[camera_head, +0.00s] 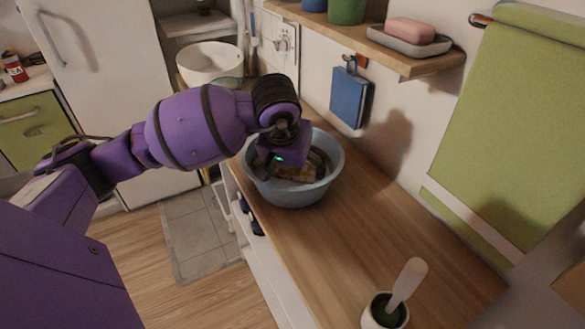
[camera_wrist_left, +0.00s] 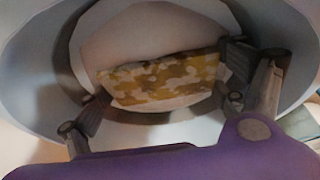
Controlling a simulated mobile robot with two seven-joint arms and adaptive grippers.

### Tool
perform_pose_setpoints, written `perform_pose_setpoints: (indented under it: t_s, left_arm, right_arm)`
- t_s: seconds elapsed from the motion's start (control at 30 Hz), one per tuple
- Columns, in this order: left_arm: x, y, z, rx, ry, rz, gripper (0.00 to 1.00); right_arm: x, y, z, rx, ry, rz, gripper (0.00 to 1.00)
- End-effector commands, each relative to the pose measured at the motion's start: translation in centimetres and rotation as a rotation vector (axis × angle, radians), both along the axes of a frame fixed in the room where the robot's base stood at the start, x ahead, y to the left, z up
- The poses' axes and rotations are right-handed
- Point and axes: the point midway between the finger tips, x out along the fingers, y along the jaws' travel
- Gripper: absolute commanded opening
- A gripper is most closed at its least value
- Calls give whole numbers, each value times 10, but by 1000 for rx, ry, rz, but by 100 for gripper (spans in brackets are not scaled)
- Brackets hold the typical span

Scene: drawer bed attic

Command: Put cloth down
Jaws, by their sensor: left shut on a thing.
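The cloth (camera_wrist_left: 165,78) has a yellow, white and brown blotchy pattern. In the left wrist view it spans the space between the two fingers of my left gripper (camera_wrist_left: 163,88), which is shut on it. In the head view my left gripper (camera_head: 300,165) reaches down into a light blue-grey basin (camera_head: 293,196) on the wooden counter, and a bit of the cloth (camera_head: 298,175) shows below it. The basin wall (camera_wrist_left: 30,80) surrounds the cloth in the wrist view. Whether the cloth touches the basin floor is unclear. My right gripper is not in view.
The counter (camera_head: 345,225) has free room in front of the basin. A small pot with a pale paddle (camera_head: 383,312) stands at its near end.

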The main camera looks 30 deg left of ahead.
Motion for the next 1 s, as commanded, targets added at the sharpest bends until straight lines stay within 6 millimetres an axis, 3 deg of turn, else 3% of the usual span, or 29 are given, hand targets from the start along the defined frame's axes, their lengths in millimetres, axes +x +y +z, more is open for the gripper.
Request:
perform_pose_setpoints:
  t_s: [0.17,0.2,0.23,0.67,0.77,1.0]
  left_arm:
    - [0,0,-5,0,0,-1,64]
    - [0,0,-4,-1,0,-1,94]
    - [0,0,-3,-1,0,-1,97]
    - [0,0,2,-1,0,0,97]
    - [-4,-1,14,2,-4,-3,97]
    - [-23,-6,62,4,-5,-2,97]
  right_arm:
    - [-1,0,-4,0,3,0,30]
    - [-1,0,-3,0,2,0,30]
    - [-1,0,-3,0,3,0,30]
    - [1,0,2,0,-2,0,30]
    - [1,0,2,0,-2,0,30]
    - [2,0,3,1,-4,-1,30]
